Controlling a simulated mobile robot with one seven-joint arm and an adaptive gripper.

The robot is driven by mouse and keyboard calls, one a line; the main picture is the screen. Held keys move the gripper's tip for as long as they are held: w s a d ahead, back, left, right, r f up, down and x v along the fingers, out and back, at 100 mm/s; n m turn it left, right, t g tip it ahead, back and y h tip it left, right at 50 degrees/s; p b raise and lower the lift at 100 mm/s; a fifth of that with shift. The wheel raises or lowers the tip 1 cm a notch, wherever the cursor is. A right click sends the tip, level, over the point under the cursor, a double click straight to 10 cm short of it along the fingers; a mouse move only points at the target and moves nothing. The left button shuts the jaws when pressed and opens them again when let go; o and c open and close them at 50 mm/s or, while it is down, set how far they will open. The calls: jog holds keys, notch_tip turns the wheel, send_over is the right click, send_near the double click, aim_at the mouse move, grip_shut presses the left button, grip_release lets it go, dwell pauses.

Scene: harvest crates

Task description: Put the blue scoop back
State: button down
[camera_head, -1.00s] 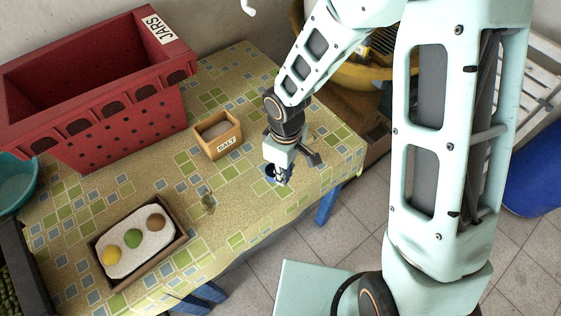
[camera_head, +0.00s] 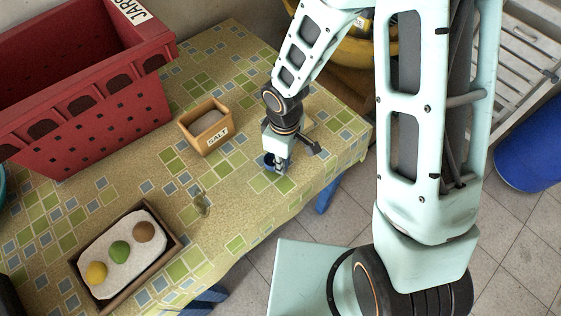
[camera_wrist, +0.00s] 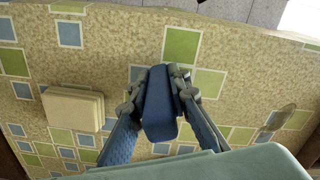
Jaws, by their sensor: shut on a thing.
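The blue scoop (camera_wrist: 160,108) is between the two fingers of my gripper (camera_wrist: 162,88) in the wrist view. The fingers are shut on it, one on each side. In the head view my gripper (camera_head: 276,166) is low over the right part of the patterned table (camera_head: 240,190), and a bit of dark blue shows beside the fingertips. Most of the scoop is hidden there by the gripper. A small wooden box labelled SALT (camera_head: 206,128), with pale contents, stands to the left of my gripper. I cannot tell whether the scoop touches the table.
A red JARS crate (camera_head: 90,120) stands at the left. A tray (camera_head: 172,246) with three coloured balls and a small glass item (camera_head: 202,205) lie nearer the front. A cream block (camera_wrist: 72,108) is beside the gripper in the wrist view. The table edge is close.

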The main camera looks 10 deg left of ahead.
jog(key=shift+f, duration=0.5)
jog(key=shift+f, duration=0.1)
jog(key=c, duration=1.8)
grip_release()
notch_tip(320, 180, up, 12)
jog(key=shift+s+r+p, duration=0.1)
jog(key=shift+r+p, duration=0.05)
jog(key=shift+p, duration=1)
